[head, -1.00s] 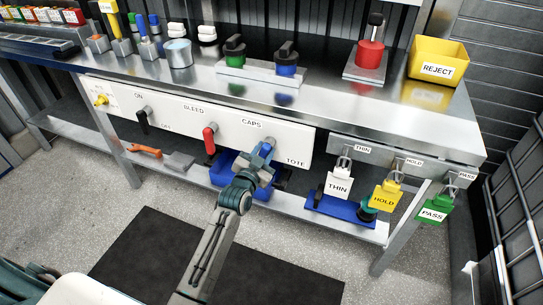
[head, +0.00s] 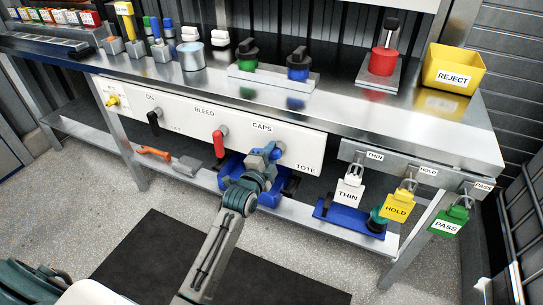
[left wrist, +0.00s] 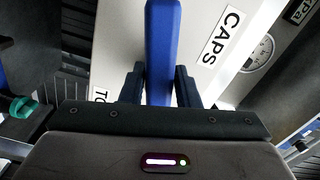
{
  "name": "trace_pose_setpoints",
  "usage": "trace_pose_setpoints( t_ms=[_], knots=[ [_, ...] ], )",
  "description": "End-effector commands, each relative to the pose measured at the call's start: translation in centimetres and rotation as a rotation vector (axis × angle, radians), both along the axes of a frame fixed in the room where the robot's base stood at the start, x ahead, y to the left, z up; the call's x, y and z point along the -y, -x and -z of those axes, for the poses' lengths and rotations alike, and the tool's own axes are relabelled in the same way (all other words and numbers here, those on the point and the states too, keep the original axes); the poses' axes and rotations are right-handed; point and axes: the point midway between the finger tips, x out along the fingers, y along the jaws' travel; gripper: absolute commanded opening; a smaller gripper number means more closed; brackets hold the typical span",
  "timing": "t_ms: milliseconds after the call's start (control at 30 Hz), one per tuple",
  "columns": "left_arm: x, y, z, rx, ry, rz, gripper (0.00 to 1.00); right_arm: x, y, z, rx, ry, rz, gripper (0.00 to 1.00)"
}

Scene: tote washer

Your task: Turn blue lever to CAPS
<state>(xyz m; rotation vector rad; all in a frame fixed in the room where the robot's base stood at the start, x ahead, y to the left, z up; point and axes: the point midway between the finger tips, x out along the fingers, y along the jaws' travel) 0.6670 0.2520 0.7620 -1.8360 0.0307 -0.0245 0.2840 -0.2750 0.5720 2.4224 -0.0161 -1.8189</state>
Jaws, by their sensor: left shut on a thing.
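The blue lever (left wrist: 161,45) stands between the two fingers of my left gripper (left wrist: 160,88) in the left wrist view, and the gripper is shut on it. In the head view my left gripper (head: 264,160) is at the white panel (head: 185,128), below the CAPS label and up-left of the TOTE label. The lever's grey pivot (head: 280,147) shows just right of the gripper. The gripper covers much of the lever there, so its exact angle is hard to tell. The CAPS label (left wrist: 221,38) is right of the lever in the wrist view. My right gripper is not in view.
A red lever (head: 219,145) and a black lever (head: 154,121) are on the panel to the left. A blue bin (head: 232,168) is on the shelf below. THIN (head: 348,193), HOLD (head: 397,207) and PASS (head: 447,224) tags hang at right.

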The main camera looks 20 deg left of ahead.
Motion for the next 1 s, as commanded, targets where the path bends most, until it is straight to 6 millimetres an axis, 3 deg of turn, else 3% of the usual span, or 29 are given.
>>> trace_pose_setpoints(
  t_ms=[433,1000],
  knots=[
    [0.0,0.0,-0.2,0.007,-0.240,0.000,0.00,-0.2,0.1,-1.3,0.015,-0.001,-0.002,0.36],
    [0.0,0.0,-0.2,0.007,-0.278,0.001,0.00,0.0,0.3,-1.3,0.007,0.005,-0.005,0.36]
  ],
)
